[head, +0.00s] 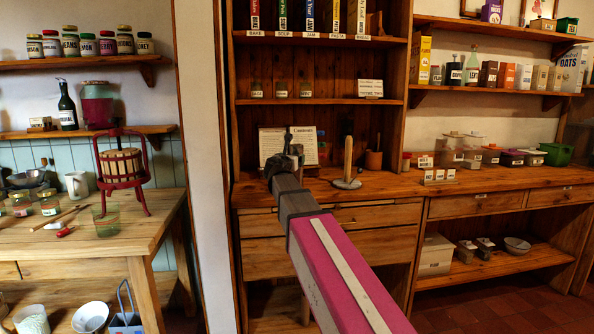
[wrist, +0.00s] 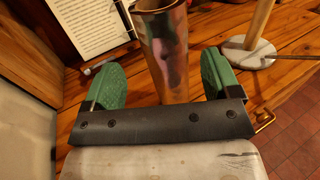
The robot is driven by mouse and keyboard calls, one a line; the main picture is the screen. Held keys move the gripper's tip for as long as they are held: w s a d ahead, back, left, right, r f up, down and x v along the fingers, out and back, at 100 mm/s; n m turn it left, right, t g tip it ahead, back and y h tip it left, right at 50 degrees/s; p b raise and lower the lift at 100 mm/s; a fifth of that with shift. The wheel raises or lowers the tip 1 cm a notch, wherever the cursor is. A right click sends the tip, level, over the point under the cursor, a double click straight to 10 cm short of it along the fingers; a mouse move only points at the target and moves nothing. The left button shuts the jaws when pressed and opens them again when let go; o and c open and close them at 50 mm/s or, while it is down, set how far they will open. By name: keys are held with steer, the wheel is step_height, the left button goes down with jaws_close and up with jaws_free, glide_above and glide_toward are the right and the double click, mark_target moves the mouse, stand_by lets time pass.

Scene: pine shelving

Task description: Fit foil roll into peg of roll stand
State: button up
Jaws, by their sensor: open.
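The foil roll (wrist: 165,45) is a shiny copper-grey cylinder in the wrist view, between the two green fingertips of my gripper (wrist: 160,78). My gripper is open, with a gap showing on each side of the roll. The roll's near end is hidden behind the dark gripper bar. In the head view my gripper (head: 289,155) is over the counter, left of the roll stand; I cannot make out the roll there. The peg (wrist: 260,22) and base (wrist: 243,57) also show at the wrist view's upper right.
An open book (head: 271,142) stands behind my gripper. A brown pot (head: 373,160) is right of the stand. Small white label cards (head: 440,178) and several containers line the right counter. A pale post (head: 198,150) rises left of my arm. The counter around the stand's front is clear.

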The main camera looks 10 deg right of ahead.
steer(key=x, duration=0.5)
steer(key=shift+w+d+f, duration=0.25)
steer(key=shift+d, duration=0.1)
steer(key=c, duration=1.4)
